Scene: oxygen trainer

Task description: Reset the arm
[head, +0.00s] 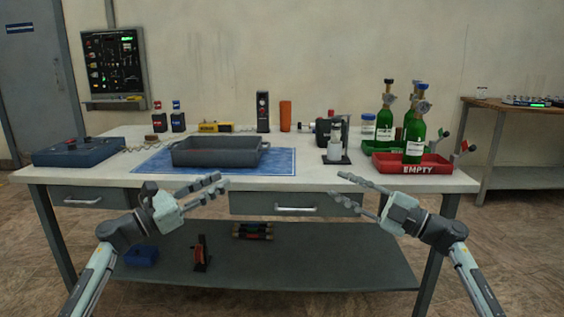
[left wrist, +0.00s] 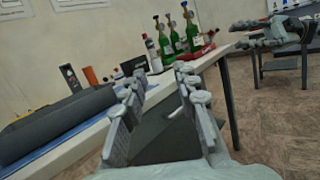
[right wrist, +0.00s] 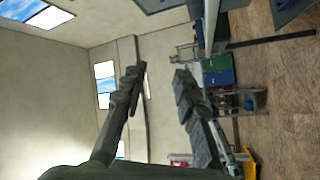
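My left gripper (head: 204,189) is in front of the workbench's front edge at the left of centre, its fingers apart and empty. In the left wrist view its two fingers (left wrist: 160,95) stand apart with nothing between them. My right gripper (head: 352,190) is in front of the bench at the right of centre, with its fingers apart and empty. Neither gripper touches anything on the bench.
The workbench (head: 330,178) carries a grey tray (head: 215,152) on a blue mat (head: 285,163). A red tray (head: 432,168) marked EMPTY and green bottles (head: 415,140) stand at the right. A blue box (head: 75,152) sits at the left. A lower shelf (head: 320,270) lies beneath.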

